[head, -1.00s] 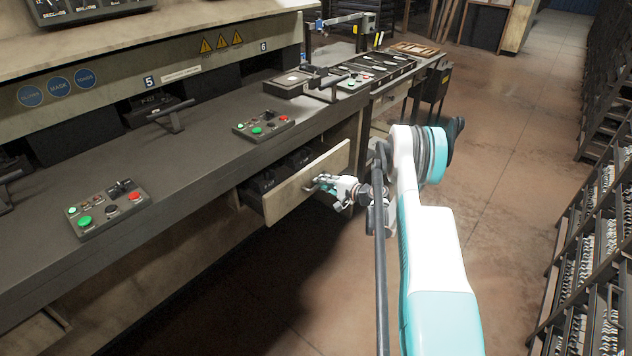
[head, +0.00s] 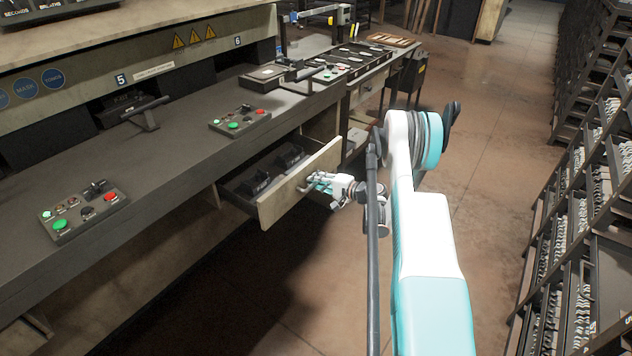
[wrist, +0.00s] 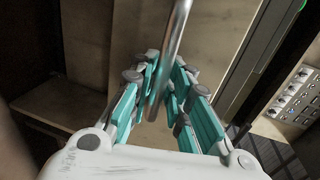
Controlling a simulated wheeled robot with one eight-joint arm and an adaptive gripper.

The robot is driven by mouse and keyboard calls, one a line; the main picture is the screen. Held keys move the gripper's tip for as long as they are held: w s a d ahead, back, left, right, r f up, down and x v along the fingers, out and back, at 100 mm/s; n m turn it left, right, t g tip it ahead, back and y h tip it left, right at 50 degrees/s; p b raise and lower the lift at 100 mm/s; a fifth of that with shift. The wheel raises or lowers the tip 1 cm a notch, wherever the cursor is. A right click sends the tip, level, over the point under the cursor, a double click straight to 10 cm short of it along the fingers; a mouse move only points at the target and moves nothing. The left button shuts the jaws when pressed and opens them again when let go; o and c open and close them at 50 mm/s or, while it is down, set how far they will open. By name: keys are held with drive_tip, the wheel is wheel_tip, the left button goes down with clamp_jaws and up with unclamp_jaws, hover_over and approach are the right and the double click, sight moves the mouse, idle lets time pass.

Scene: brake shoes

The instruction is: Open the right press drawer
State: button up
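The press drawer (head: 282,203) stands well out from under the long counter in the head view, with a pale front panel and dark inside. Dark blocky parts (head: 258,182) lie in it. My gripper (head: 316,181) is at the outer face of the front panel. In the wrist view the metal bar handle (wrist: 177,40) runs between the teal fingers of my gripper (wrist: 163,85), which are closed in around it. The exact finger contact is partly hidden.
Control boxes with green and red buttons (head: 240,121) sit on the counter (head: 165,170) above the drawer. A rack full of parts (head: 570,260) lines the right side. The floor (head: 480,130) between is clear.

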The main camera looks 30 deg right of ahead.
idle(0.4)
drive_tip(key=v, duration=1.2)
idle(0.3)
